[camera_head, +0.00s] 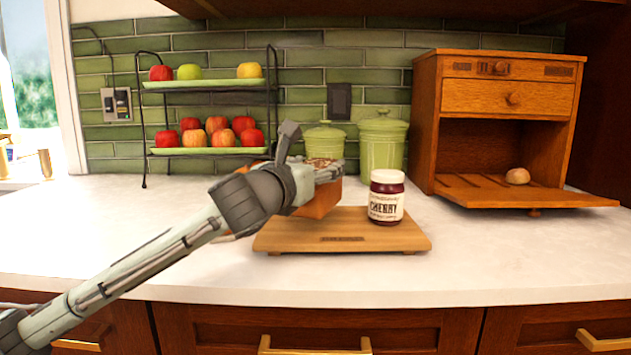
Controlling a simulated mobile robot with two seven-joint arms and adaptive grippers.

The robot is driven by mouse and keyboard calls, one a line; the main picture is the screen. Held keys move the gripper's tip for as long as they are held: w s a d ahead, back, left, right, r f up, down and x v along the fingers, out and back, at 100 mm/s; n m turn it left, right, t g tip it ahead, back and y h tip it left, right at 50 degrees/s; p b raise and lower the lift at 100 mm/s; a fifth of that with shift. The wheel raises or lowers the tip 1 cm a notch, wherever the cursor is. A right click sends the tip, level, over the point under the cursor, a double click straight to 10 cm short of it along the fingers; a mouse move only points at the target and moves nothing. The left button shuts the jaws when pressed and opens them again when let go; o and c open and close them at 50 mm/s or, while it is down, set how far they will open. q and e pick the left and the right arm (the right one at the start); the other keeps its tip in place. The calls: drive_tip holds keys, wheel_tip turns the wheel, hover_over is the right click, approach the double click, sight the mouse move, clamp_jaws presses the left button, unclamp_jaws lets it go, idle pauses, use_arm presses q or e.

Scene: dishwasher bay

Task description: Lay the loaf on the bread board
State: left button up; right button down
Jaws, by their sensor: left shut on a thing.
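The loaf (322,199) is orange-brown with a paler speckled top, partly hidden by my left gripper. My left gripper (305,175) is shut on it and holds it over the left rear part of the bread board. The wooden bread board (340,236) lies flat on the white counter. I cannot tell whether the loaf touches the board. A jar with a cherry label and white lid (386,197) stands on the right part of the board. My right gripper is not in view.
Two green canisters (384,140) stand behind the board. A two-tier fruit rack (207,151) is at the back left. The counter in front is clear.

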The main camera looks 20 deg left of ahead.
use_arm(q)
drive_tip(key=shift+f, duration=1.2)
drive_tip(key=o, duration=1.4)
drive_tip(key=shift+f, duration=0.2)
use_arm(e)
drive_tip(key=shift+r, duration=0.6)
use_arm(q)
drive_tip(key=shift+r, duration=0.15)
